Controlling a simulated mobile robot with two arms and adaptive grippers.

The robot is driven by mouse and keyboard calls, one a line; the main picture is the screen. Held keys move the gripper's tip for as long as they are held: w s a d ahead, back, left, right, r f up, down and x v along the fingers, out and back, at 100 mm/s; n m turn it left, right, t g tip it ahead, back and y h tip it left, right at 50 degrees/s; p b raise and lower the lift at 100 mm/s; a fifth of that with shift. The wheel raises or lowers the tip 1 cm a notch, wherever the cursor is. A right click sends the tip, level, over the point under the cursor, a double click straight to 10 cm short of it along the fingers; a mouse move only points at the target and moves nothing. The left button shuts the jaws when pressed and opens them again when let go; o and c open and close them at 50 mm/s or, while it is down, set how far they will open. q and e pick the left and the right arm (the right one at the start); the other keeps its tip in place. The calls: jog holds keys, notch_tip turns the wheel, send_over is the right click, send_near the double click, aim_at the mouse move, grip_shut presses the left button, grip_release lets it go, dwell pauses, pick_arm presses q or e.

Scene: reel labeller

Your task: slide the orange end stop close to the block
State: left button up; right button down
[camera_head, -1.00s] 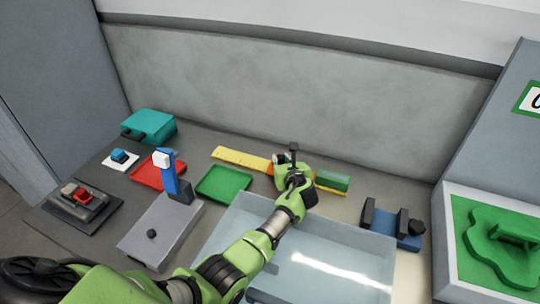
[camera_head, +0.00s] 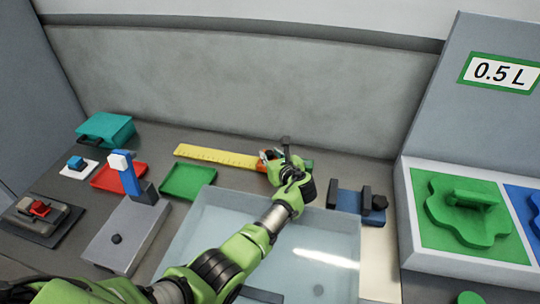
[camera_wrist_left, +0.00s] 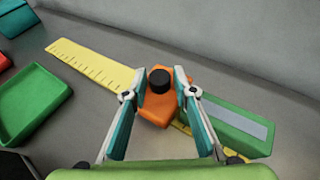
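The orange end stop (camera_wrist_left: 157,108) with a black knob (camera_wrist_left: 160,80) sits on the yellow ruler (camera_wrist_left: 92,66). My left gripper (camera_wrist_left: 158,84) has one finger on each side of the stop, and the fingers appear shut on it. In the head view a little of the orange stop (camera_head: 266,156) shows beside my left gripper (camera_head: 275,157). The green block (camera_wrist_left: 228,122), with a grey top strip, lies right of the stop, past the right finger. A small gap seems to separate them; the finger partly hides it. My right gripper is not in view.
A clear bin (camera_head: 205,215) stands in front of the ruler. A green tray (camera_head: 188,182) and a red tray (camera_head: 112,178) lie left. A blue fixture with dark uprights (camera_head: 348,202) stands right of the block. The grey wall (camera_head: 240,85) is behind.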

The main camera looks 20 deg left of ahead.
aim_at(271, 155)
pick_arm(q)
jog(key=shift+o, duration=0.3)
jog(key=shift+w, duration=0.1)
notch_tip(271, 155, up, 10)
dwell(0.4)
jog(key=shift+f, duration=0.1)
